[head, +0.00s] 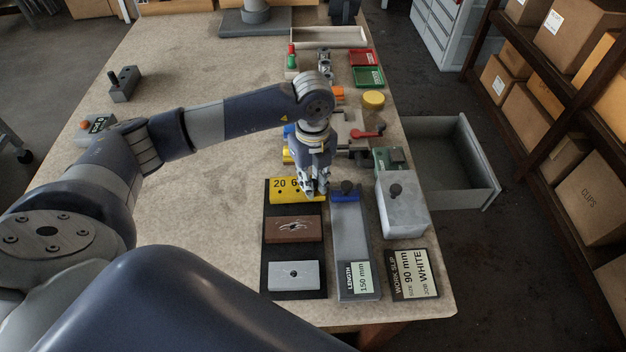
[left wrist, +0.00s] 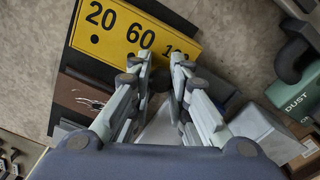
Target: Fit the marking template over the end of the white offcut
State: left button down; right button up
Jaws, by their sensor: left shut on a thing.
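A yellow plate (head: 284,189) printed with numbers and dotted with holes, apparently the marking template, lies at the top of a black board. It also shows in the left wrist view (left wrist: 112,33). My left gripper (head: 317,194) points down over its right end and is shut on it. The fingers straddle that end in the left wrist view (left wrist: 160,62) and hide part of the last number; the contact itself is not clear. A pale block (head: 294,268) with a dark centre lies at the board's bottom; I cannot tell for sure whether it is the white offcut. My right gripper is not in view.
A brown plate (head: 294,229) lies between them on the black board (head: 269,256). Right of it are a grey bar (head: 352,244) labelled 150 mm, a blue piece (head: 351,197), a grey box (head: 403,216) and a work slip (head: 414,275).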

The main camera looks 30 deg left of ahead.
pick_arm(q)
jog(key=shift+f, duration=0.1)
jog(key=c, duration=1.4)
grip_release()
jog(key=shift+c, duration=0.2)
notch_tip(320, 180, up, 8)
jog(key=shift+r, duration=0.1)
